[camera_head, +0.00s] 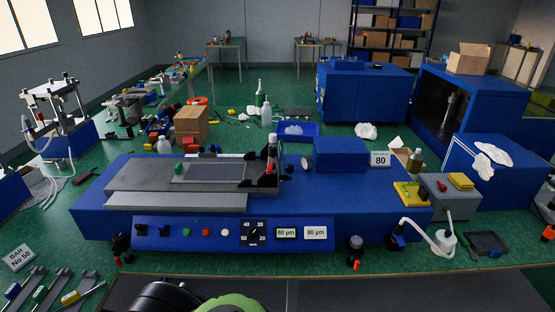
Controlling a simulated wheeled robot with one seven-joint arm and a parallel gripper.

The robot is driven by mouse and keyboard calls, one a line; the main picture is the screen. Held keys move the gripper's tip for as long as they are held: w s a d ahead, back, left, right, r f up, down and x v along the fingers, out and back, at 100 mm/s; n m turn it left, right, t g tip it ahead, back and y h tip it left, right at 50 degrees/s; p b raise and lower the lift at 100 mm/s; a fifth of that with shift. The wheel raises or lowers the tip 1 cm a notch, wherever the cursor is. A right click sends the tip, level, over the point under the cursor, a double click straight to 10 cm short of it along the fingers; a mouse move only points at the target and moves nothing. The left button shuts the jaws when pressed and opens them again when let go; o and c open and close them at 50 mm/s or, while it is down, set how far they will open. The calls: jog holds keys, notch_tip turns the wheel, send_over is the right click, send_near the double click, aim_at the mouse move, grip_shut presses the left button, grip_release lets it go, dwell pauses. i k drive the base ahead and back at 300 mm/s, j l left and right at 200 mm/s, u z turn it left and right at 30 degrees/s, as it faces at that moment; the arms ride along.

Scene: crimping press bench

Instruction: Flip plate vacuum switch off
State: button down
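A blue coating machine (385,205) stands on the green bench in the head view. Its sloped front panel (235,245) carries a row of controls. From left they are small dark switches (165,231), a green button (186,231), a red button (206,232), a white button (225,232) and a black dial (253,233). Labels by the switches are too small to read, so I cannot tell which is the plate vacuum switch or its position. A grey plate (210,173) lies on top. A black and green part of my arm shows at the bottom; my gripper is not in view.
Two displays reading 80 µm (286,233) sit right of the dial. Tools (40,290) lie at front left. A dark strip runs along the front edge.

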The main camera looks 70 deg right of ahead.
aim_at(161, 227)
jog(key=z, duration=1.9)
